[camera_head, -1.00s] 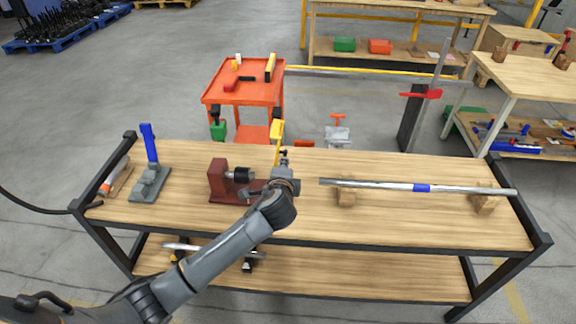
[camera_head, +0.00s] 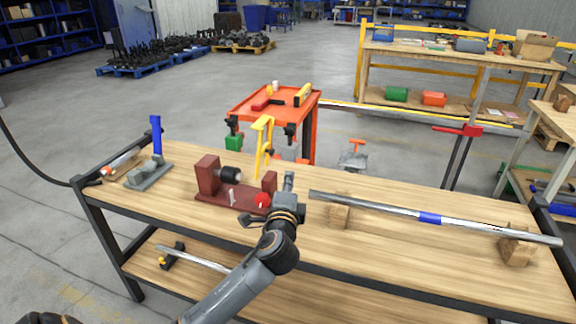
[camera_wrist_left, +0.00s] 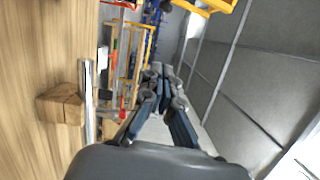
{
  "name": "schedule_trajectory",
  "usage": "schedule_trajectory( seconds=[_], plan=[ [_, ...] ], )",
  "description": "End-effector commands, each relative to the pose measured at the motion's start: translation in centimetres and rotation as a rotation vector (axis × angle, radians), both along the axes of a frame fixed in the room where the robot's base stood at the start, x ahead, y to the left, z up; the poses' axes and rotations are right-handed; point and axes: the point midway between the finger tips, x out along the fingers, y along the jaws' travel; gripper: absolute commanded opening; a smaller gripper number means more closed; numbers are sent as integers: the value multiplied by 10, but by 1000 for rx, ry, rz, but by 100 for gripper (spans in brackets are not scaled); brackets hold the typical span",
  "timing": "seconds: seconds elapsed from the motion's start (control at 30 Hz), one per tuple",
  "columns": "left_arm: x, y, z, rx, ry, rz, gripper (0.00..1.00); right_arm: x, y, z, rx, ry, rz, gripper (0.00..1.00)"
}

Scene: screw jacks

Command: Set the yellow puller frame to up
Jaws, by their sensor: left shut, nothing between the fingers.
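The yellow puller frame (camera_head: 264,140) stands near the back edge of the wooden bench, behind the right end of a dark red fixture (camera_head: 208,174). It looks roughly upright with a slight lean, and its lower end is partly hidden. A yellow bar, likely the same frame, shows at the top of the left wrist view (camera_wrist_left: 212,4). My left gripper (camera_head: 289,181) is shut and empty, to the right and in front of the frame, apart from it. Its closed fingers also show in the left wrist view (camera_wrist_left: 160,70). My right gripper is out of view.
The fixture has a black cylinder and a red knob (camera_head: 262,199) beside my wrist. A long metal bar (camera_head: 380,207) rests on wooden blocks to the right. A blue-handled grey tool (camera_head: 156,137) stands at left. An orange cart (camera_head: 312,122) stands behind the bench.

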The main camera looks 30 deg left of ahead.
Motion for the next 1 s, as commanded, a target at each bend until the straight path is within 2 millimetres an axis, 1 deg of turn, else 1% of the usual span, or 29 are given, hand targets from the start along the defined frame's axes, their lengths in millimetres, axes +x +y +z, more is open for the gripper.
schedule_trajectory(
  seconds=[0.1,0.2,0.33,0.5,0.6,0.7,0.83,1.0],
  plan=[
    [17,9,3,0,0,2,0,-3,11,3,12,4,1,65],
    [35,18,4,2,0,2,0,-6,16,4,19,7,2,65],
    [58,30,4,0,0,2,0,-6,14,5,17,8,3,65],
    [85,43,4,-1,0,1,0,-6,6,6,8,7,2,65],
    [79,60,5,4,4,1,0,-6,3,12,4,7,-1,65],
    [76,71,6,1,3,1,0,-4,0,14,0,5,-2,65],
    [74,78,6,0,3,-1,0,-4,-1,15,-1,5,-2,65],
    [74,80,5,-1,2,-1,0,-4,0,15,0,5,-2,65]
  ],
)
